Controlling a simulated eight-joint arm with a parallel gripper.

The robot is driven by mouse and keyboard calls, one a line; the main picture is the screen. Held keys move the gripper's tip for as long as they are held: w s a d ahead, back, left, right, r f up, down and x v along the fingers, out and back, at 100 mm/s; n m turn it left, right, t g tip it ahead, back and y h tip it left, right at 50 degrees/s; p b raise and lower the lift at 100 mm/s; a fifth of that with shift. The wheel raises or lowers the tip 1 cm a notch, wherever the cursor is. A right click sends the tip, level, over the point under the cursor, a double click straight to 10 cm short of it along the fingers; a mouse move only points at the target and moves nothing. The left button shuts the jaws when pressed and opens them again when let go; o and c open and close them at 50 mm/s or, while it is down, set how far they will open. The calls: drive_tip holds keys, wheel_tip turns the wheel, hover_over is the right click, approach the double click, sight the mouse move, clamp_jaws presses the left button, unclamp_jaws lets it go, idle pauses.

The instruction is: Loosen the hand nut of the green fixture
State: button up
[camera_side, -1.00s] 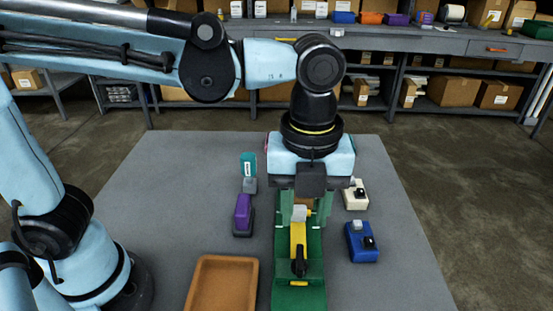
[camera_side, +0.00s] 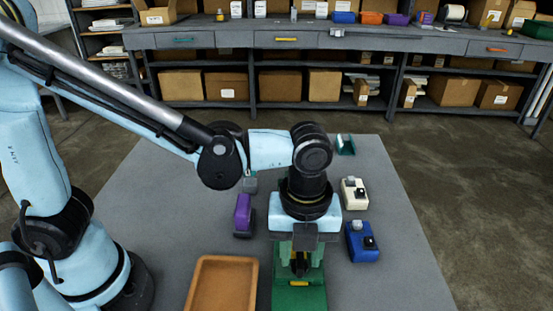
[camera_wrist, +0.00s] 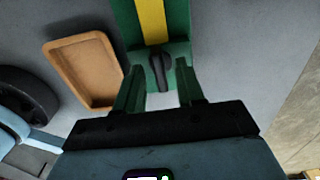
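The green fixture (camera_side: 300,299) stands at the front middle of the table, mostly under my gripper in the side view. In the wrist view the fixture (camera_wrist: 125,22) runs up to the top edge, with a yellow bar (camera_wrist: 152,22) along its middle. The black hand nut (camera_wrist: 160,72) is an elongated knob at the near end of the bar. My gripper (camera_wrist: 160,88) is open, with its two green fingers apart on either side of the nut's near end. I cannot tell whether they touch it. In the side view my gripper (camera_side: 304,256) hides most of the bar.
An orange-brown tray (camera_side: 254,262) lies just left of the fixture. A purple block on a dark base (camera_side: 243,214) stands behind the tray. A blue box (camera_side: 362,242) and a white box (camera_side: 355,193) stand to the right. A teal piece (camera_side: 345,145) lies at the back.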

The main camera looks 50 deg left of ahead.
drive_tip(key=shift+c, duration=0.4)
clamp_jaws()
drive_tip(key=shift+n, duration=0.3)
drive_tip(key=n, duration=0.3)
drive_tip(key=shift+n, duration=0.3)
drive_tip(key=n, duration=1.3)
drive_tip(key=shift+n, duration=0.3)
